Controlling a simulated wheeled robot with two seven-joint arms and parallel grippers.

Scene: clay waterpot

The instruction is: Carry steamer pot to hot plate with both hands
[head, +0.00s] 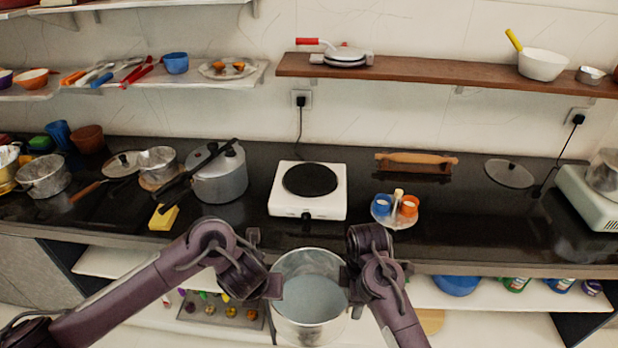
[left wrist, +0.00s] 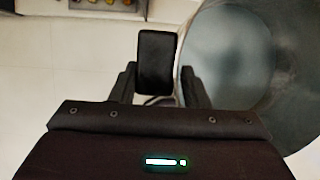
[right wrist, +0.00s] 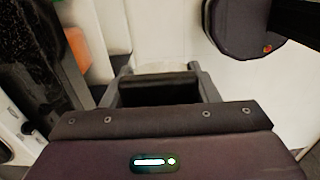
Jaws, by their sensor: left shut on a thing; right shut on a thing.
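The steamer pot (head: 310,302) is an open silver metal pot, grey inside, held in front of the counter edge, between my two grippers. My left gripper (head: 270,287) is shut on its left handle; the left wrist view shows this dark handle (left wrist: 157,62) between the fingers and the pot's wall (left wrist: 225,55) at right. My right gripper (head: 350,277) is at the pot's right side, shut on a dark handle (right wrist: 160,90). The hot plate (head: 287,206) is a white box with a black disc, on the counter beyond the pot, its top clear.
A lidded pressure cooker (head: 220,178) stands left of the hot plate, a yellow sponge (head: 163,217) in front of it. A small caddy with blue and orange cups (head: 396,208) stands to the right. A rolling pin (head: 417,161) lies behind. The counter edge lies between pot and hot plate.

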